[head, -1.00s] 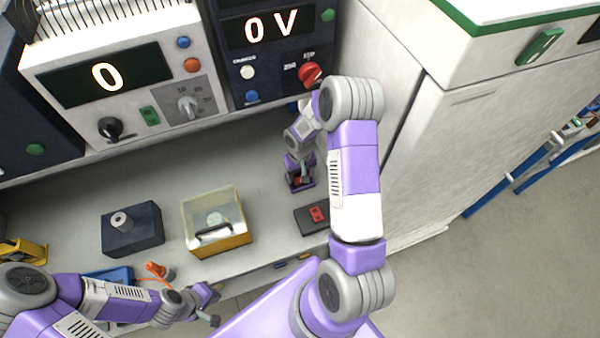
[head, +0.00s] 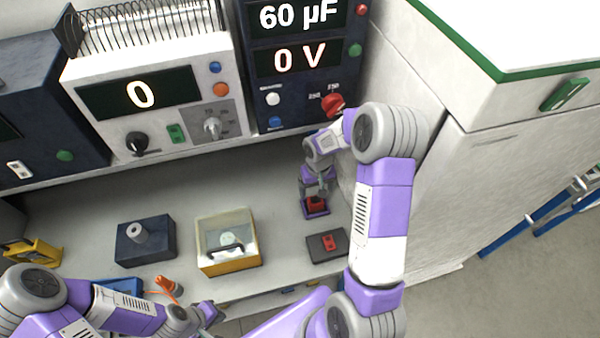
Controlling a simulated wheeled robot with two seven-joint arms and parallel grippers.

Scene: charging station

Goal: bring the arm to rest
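My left arm comes in at the lower left, and its gripper (head: 212,316) is low over the bench's front edge, near an orange plug-like piece (head: 169,285). Its fingers look spread apart, with nothing seen between them. My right arm rises from the bottom centre, bends at a high elbow, and reaches down to the back of the bench.
A clear-lidded yellow box (head: 229,262), a dark block with a grey knob (head: 146,250) and a dark pad with a red switch (head: 327,246) stand on the bench. Behind are metered panels (head: 150,97). A white cabinet (head: 440,190) closes off the right.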

